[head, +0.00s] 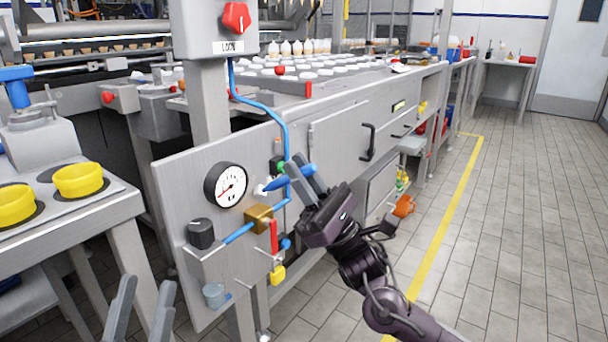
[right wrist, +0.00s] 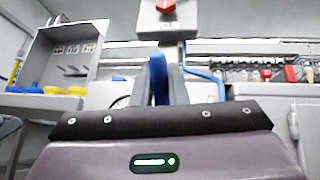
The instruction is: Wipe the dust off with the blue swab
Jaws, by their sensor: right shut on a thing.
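The blue swab (head: 283,181) is in my right gripper (head: 298,170), whose fingers are shut on it. The swab points left, with its pale end close to the grey panel, just right of the gauge; I cannot tell if it touches. In the right wrist view the blue swab (right wrist: 159,88) shows between the fingers. My left gripper (head: 146,290) is at the bottom left of the head view, below the panel, with its fingers apart and empty. I cannot make out any dust.
The grey panel (head: 190,180) carries a round gauge (head: 227,186), a black knob (head: 201,233), a brass block (head: 259,218), a red lever (head: 274,237) and blue tubing. Yellow rings (head: 78,180) sit on a left table. The floor at right is clear.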

